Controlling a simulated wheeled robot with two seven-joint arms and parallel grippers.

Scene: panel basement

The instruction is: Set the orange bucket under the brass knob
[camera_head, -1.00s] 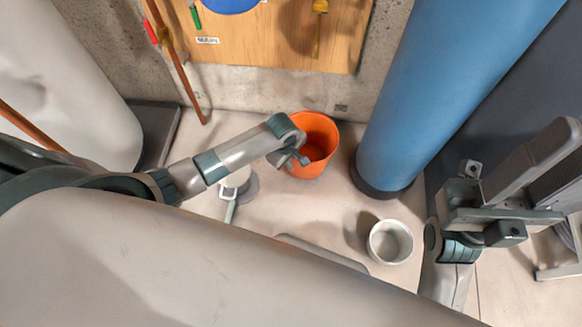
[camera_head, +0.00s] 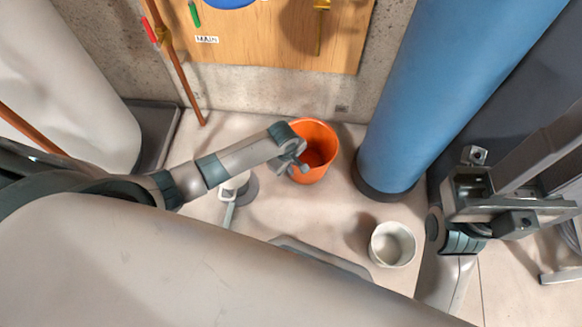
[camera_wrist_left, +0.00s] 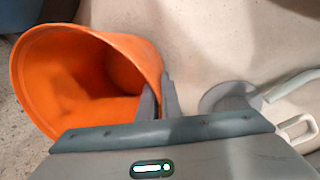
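The orange bucket (camera_head: 326,138) stands upright on the floor by the back wall, below the wooden board. Its open mouth fills the left of the left wrist view (camera_wrist_left: 40,50). My left gripper (camera_head: 297,164) is at the bucket's near left side. In the left wrist view its fingers (camera_wrist_left: 158,100) are close together, one inside and one outside the rim, pinching the wall. A brass knob (camera_head: 322,5) with a thin spout pointing down is on the board at the top edge, partly cut off.
A blue column (camera_head: 430,90) stands right of the bucket. A white pot (camera_head: 392,245) is on the floor before it. A grey round item with a white handle (camera_head: 228,212) lies left. A copper pipe (camera_head: 180,75) with a red-handled valve runs down the wall.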

